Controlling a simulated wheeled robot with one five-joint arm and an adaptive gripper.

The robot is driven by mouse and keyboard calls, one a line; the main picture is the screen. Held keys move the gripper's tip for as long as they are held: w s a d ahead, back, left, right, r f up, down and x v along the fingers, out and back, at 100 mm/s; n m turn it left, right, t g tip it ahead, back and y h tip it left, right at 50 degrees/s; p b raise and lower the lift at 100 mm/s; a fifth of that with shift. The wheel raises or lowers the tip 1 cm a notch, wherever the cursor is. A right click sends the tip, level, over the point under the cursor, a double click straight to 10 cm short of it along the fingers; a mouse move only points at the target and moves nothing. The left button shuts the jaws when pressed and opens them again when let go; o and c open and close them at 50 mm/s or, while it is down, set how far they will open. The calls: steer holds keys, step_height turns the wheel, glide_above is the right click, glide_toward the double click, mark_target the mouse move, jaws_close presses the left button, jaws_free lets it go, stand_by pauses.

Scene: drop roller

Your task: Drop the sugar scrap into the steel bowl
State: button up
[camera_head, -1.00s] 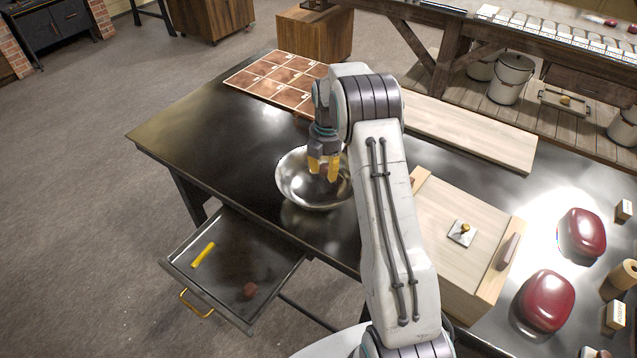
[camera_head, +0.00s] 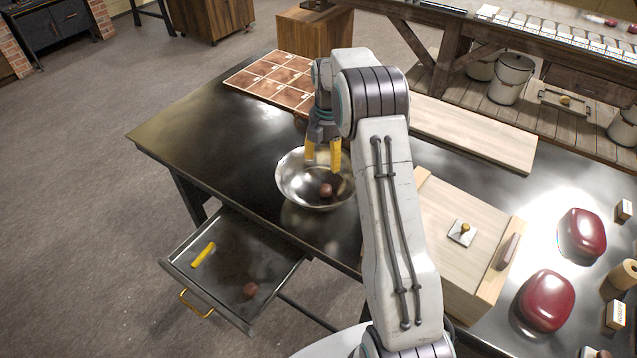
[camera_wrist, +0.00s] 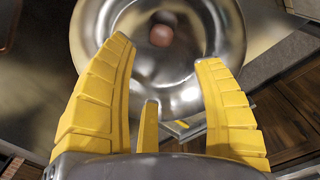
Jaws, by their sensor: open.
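The steel bowl (camera_head: 292,190) stands on the dark metal table, left of my arm. A small reddish-brown lump, seemingly the sugar scrap (camera_head: 326,190), lies inside the bowl. In the wrist view the scrap (camera_wrist: 161,35) shows near the middle of the bowl (camera_wrist: 205,18). My gripper (camera_head: 322,162) is above the bowl with its yellow fingers apart and nothing between them. In the wrist view the open fingers of my gripper (camera_wrist: 165,62) reach over the bowl's near side, apart from the scrap.
An open drawer (camera_head: 268,262) below the table's front edge holds a yellow stick (camera_head: 203,255) and another brown lump (camera_head: 250,289). A wooden box (camera_head: 455,195) stands right of my arm, with red objects (camera_head: 547,300) beyond. A brown tiled board (camera_head: 262,78) lies behind the bowl.

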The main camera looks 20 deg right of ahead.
step_height(320, 180, up, 7)
stand_by(0.4)
steer(key=shift+s+r, duration=0.1)
stand_by(0.4)
